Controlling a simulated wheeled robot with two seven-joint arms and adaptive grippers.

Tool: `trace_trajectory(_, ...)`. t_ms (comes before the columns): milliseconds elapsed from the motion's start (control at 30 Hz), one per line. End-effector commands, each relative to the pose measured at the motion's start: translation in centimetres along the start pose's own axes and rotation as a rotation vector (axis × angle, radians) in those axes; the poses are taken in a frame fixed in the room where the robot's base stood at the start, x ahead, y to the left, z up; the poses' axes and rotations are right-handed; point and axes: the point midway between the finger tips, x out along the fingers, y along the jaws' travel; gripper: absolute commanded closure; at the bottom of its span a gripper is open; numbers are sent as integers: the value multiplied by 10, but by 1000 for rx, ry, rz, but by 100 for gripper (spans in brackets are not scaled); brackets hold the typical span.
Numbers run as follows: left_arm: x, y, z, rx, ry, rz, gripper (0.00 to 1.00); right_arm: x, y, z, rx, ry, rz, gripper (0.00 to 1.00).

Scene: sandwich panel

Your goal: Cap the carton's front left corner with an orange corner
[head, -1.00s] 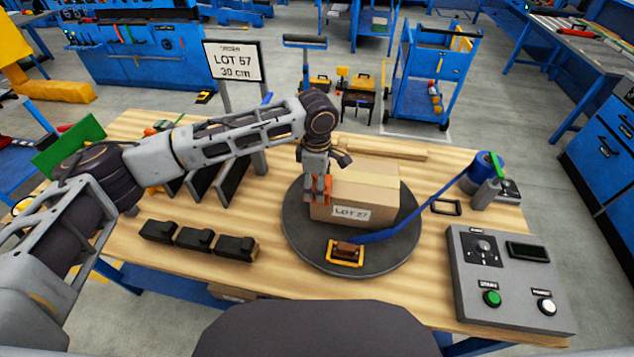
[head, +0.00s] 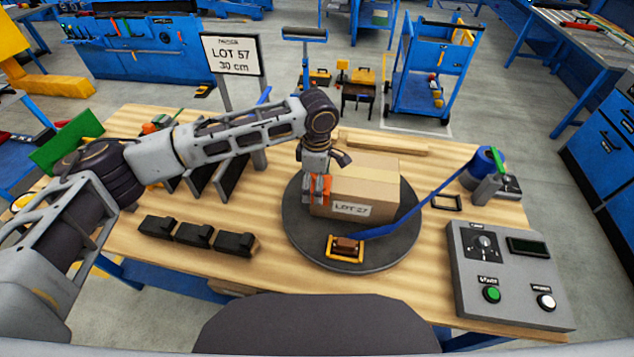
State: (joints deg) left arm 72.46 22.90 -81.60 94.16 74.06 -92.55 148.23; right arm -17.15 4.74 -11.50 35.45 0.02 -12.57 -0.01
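The cardboard carton (head: 375,185), labelled LOT 27, stands on a dark round turntable (head: 300,230). My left gripper (head: 316,195) points down at the carton's front left corner. An orange corner (head: 326,186) shows at its fingers, against the carton's front left edge. The fingers appear closed around the orange corner, though they partly hide it. From this view I cannot tell whether it sits flush on the carton. My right gripper is not in view.
A blue strap (head: 425,205) runs from a blue reel (head: 488,163) to a yellow-framed buckle (head: 346,247) before the carton. Several black blocks (head: 194,234) lie at left. A control box (head: 505,280) stands at right. Dark upright dividers (head: 233,183) lie beneath my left arm.

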Motion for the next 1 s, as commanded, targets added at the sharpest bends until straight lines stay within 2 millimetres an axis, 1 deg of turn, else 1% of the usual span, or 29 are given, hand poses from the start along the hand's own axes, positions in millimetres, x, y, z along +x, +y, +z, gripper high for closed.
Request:
trace_trajectory(167,-7,0,0,-1,0,2,9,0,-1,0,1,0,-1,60)
trace_trajectory(267,-15,0,0,0,0,1,9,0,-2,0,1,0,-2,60)
trace_trajectory(467,-40,0,1,1,-2,2,9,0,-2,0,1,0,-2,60)
trace_trajectory(800,-91,0,0,1,-1,1,9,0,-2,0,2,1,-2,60)
trace_trajectory(1000,-112,-1,1,1,0,1,9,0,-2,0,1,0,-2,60)
